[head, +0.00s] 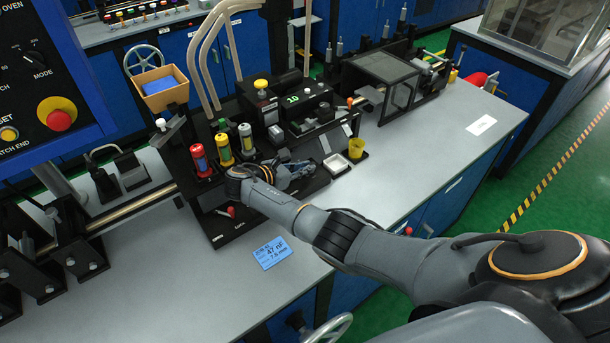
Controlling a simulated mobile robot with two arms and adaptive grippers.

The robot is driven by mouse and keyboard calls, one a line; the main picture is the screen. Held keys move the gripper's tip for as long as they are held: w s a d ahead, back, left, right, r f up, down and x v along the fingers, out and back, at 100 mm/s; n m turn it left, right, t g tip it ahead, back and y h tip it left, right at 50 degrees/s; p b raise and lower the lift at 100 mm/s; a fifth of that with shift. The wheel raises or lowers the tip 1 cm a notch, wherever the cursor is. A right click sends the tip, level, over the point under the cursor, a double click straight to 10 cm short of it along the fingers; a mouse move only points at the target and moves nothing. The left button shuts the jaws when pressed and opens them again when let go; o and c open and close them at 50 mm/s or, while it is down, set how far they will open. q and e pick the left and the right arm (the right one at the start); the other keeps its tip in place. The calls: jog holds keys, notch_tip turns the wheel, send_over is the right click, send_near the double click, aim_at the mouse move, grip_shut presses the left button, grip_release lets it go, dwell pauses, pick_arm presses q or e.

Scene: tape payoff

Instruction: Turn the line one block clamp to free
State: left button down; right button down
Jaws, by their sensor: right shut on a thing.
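My right arm comes in from the lower right, and its gripper (297,172) is at the black tape machine (222,196) on the grey bench. The gripper's fingers are shut on a small part low on the machine's front, to the right of the coloured cylinders. The hand mostly hides that part; it seems to be the line one block clamp, but its turned position cannot be made out. A small red-knobbed lever (231,211) stands free at the front left of the machine. My left gripper is not in view.
A blue label (271,251) lies in front.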

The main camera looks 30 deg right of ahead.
jog(key=shift+w+m+g+b, duration=0.15)
jog(key=shift+m+g+b, duration=0.35)
jog(key=shift+r, duration=0.1)
jog(key=c, duration=1.4)
grip_release()
jog(key=v, duration=1.2)
jog(key=shift+f, duration=0.2)
